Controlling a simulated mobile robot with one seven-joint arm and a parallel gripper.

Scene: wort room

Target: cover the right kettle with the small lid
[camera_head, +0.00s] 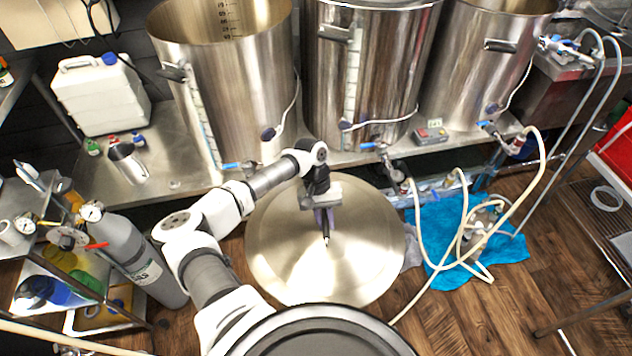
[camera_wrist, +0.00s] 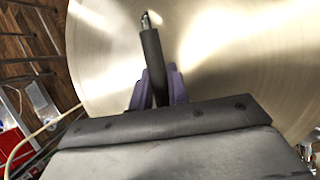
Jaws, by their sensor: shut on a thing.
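A round, shiny metal lid (camera_head: 282,255) hangs in front of the kettle bench, and it fills much of the wrist view (camera_wrist: 105,55). My gripper (camera_head: 323,212) is shut on the lid's black handle (camera_wrist: 151,55); its purple fingers also show in the wrist view (camera_wrist: 158,88). The lid looks roughly level; its height above the floor is hard to judge. The right kettle (camera_head: 478,65) is a tall steel pot on the bench at the upper right. The visible part of its top is open, and the rest is cut off by the picture edge.
An open left kettle (camera_head: 240,85) and a middle kettle (camera_head: 375,70) stand beside it; the middle one's top is cut off. Hoses (camera_head: 460,225) loop down over a blue cloth (camera_head: 440,235). A gas cylinder (camera_head: 135,255) and a white canister (camera_head: 100,95) are at left.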

